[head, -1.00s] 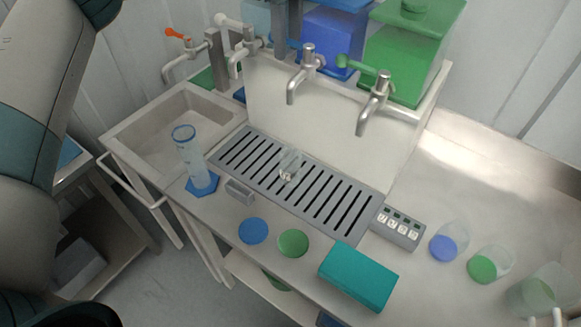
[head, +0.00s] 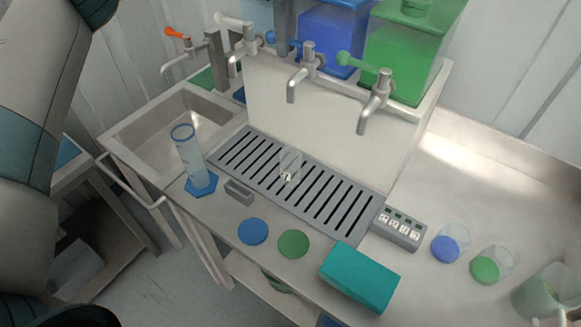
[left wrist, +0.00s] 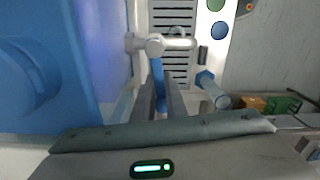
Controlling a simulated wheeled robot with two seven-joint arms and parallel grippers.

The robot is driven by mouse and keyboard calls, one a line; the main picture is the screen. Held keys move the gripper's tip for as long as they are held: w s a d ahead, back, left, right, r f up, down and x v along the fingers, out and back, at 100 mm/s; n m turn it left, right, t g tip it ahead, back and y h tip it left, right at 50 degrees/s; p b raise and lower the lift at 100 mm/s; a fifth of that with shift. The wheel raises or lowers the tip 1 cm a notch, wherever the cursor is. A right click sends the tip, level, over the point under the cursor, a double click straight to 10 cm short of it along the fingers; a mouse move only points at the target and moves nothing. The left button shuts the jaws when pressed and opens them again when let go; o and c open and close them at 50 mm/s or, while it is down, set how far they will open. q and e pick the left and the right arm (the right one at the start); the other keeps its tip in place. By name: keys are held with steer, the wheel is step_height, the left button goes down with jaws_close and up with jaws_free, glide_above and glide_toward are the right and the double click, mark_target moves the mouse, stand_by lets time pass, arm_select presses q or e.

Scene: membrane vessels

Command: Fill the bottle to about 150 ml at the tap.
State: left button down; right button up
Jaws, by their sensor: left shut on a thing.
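The bottle (head: 290,166) is small and clear, with dark marks on its side. It stands upright on the slotted drain grate (head: 334,207), below the spout of the middle tap (head: 307,57). I cannot tell its liquid level, and no stream shows. In the left wrist view the blue lever (left wrist: 157,72) runs from the tap (left wrist: 155,45) between my left fingers (left wrist: 160,98). My right gripper is not in view.
A tall clear cylinder (head: 187,150) on a blue base stands left of the grate. A white-lever tap (head: 245,48) and a green-lever tap (head: 377,98) flank the middle one. A teal block (head: 358,278), a button box (head: 398,228) and several beakers lie to the right.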

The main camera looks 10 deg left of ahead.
arm_select(q)
steer(key=shift+s+n+b, duration=0.5)
steer(key=shift+s+n, duration=0.05)
steer(key=shift+n, duration=0.65)
steer(key=s+n+b, duration=0.1)
steer(key=n, duration=0.1)
steer(key=n+b, duration=0.1)
steer(key=n, duration=0.1)
steer(key=shift+s+b, duration=0.35)
steer(key=shift+a+f, duration=0.1)
stand_by(5.9)
